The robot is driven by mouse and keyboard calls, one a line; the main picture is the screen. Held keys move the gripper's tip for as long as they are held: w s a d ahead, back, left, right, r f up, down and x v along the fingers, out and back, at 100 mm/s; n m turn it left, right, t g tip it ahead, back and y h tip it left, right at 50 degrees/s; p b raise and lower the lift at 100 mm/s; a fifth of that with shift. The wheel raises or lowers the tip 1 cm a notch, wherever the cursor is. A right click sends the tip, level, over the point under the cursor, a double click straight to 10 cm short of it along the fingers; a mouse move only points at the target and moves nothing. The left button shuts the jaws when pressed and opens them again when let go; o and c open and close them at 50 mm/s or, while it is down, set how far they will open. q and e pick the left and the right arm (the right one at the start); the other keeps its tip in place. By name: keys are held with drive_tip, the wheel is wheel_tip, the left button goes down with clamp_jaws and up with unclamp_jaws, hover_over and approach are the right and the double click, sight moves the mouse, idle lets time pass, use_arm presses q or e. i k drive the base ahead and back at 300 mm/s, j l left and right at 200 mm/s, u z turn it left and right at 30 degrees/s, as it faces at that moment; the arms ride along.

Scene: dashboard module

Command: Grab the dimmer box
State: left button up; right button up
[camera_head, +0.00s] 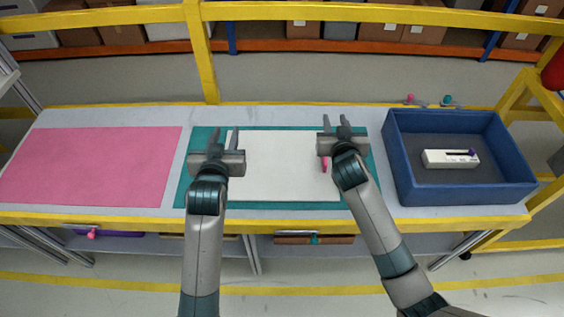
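A white box-shaped module with a dark purple knob at its right end, likely the dimmer box (450,159), lies inside the blue bin (395,160) at the right of the table. My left gripper (225,139) is open and empty above the left part of the teal mat. My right gripper (335,124) is open and empty above the right part of the mat, left of the blue bin and apart from the module.
A white sheet (275,165) lies on the teal mat (270,205); a pink mat (90,165) lies at left. A small pink item (325,165) is partly hidden by my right gripper. Yellow rails (370,13) run behind the table. The bin walls surround the module.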

sight(456, 160)
drive_tip(key=l, duration=1.25)
drive_tip(key=k, duration=0.5)
